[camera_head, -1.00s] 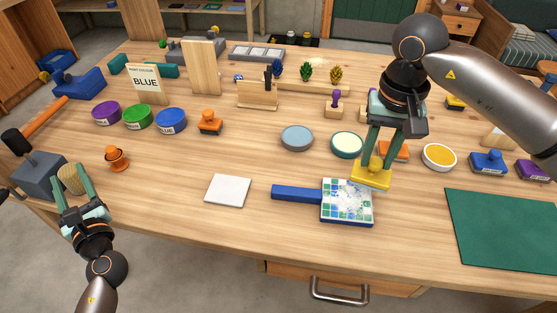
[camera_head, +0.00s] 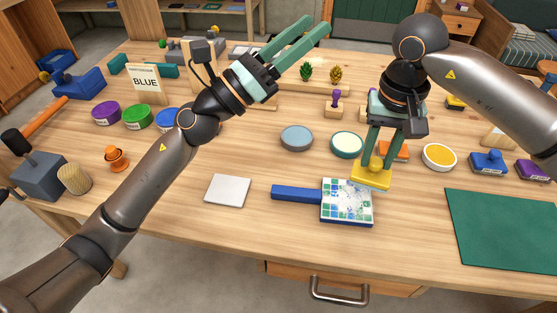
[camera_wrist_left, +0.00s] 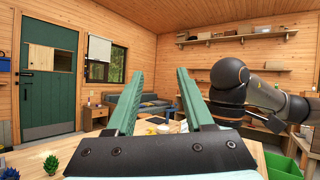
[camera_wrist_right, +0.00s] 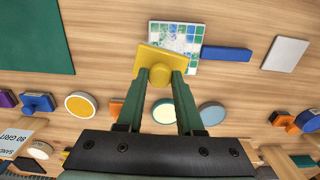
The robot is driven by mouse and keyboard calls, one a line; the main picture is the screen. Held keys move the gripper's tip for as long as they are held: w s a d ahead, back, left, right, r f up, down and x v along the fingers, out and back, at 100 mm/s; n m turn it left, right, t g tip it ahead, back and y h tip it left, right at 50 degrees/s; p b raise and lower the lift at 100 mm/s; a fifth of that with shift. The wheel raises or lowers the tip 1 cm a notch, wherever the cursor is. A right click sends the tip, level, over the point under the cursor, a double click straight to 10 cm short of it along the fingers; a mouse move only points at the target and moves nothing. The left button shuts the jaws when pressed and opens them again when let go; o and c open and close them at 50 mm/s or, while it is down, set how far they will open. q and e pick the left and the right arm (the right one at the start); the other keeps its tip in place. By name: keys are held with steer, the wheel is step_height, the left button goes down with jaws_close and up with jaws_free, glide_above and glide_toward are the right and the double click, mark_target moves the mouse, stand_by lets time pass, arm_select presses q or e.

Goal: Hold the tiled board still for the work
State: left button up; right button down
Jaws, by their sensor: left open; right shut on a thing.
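The tiled board (camera_head: 347,213) lies flat near the table's front edge, with green, blue and white tiles partly smeared white and a blue handle (camera_head: 297,194) pointing left. It also shows in the right wrist view (camera_wrist_right: 190,40). My right gripper (camera_head: 376,160) is shut on a yellow float-like tool (camera_head: 371,177), held at the board's upper right corner. In the right wrist view the yellow tool (camera_wrist_right: 148,64) overlaps the board's edge; I cannot tell if they touch. My left gripper (camera_head: 302,45) is open and empty, raised over the back of the table, its fingers pointing up and right, away from the board.
A white tile (camera_head: 228,190) lies left of the handle. A green mat (camera_head: 505,228) lies at the right. Round tins (camera_head: 297,138) stand behind the board. A grey block (camera_head: 38,175) and a tan cylinder (camera_head: 75,178) stand at far left. The table around the handle is clear.

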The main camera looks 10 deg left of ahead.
arm_select(q)
steer(key=s+d+r+m+g+h, duration=0.1)
steer(key=s+d+m+g+h, duration=0.1)
steer(key=s+d+m+g, duration=0.45)
steer(key=m+g+y, duration=0.3)
steer(key=g+y, duration=0.6)
steer(key=y, duration=1)
glide_above(285, 190)
steer(key=a, duration=0.1)
steer(key=shift+t, duration=0.25)
steer(key=f, duration=2.4)
steer(key=shift+a+f, duration=0.2)
steer(key=f, duration=0.5)
steer(key=d+f, duration=0.1)
steer(key=f, duration=0.1)
steer(key=shift+f, duration=0.25)
jaws_close()
